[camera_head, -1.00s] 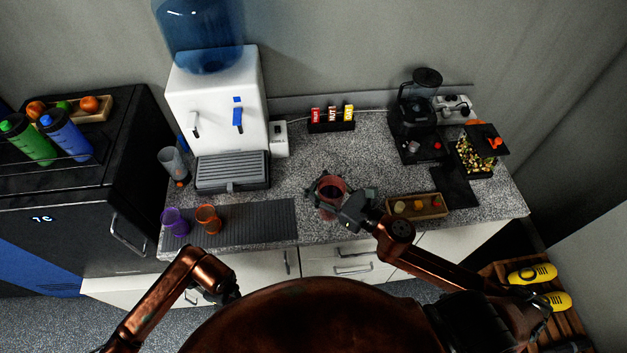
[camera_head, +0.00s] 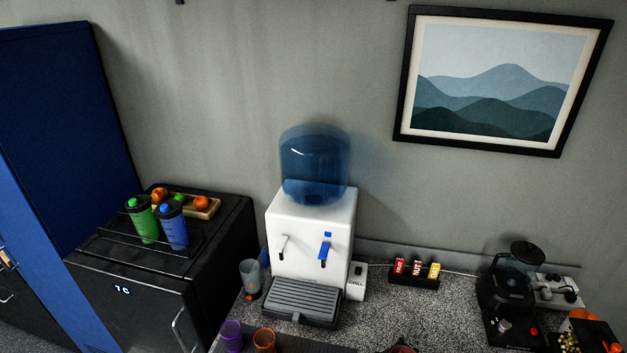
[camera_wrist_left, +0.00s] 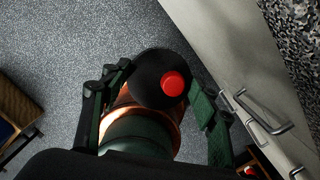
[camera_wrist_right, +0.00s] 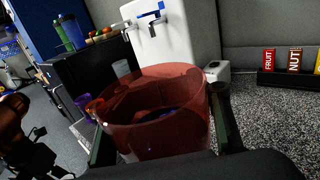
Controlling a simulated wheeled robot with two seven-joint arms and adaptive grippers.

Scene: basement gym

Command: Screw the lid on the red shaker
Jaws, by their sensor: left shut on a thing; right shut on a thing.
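The red shaker (camera_wrist_right: 165,112) is an open, see-through red cup, large in the right wrist view. Its mouth faces up with no lid on it, and its inside looks dark. My right gripper (camera_wrist_right: 162,135) is shut on it, one finger on each side. The black lid (camera_wrist_left: 150,78) with a red cap shows in the left wrist view. My left gripper (camera_wrist_left: 156,98) is shut on the lid, over the floor in front of the pale cabinet. In the head view neither gripper shows, and only a sliver of red rim appears at the bottom edge.
The water dispenser (camera_head: 312,235) stands on the speckled counter (camera_head: 385,315). A grey cup (camera_head: 250,280), a purple cup (camera_head: 230,335) and an orange cup (camera_head: 264,340) are near it. A bar box (camera_head: 414,281) and a black blender (camera_head: 510,290) are to the right. A cabinet handle (camera_wrist_left: 265,115) is near the lid.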

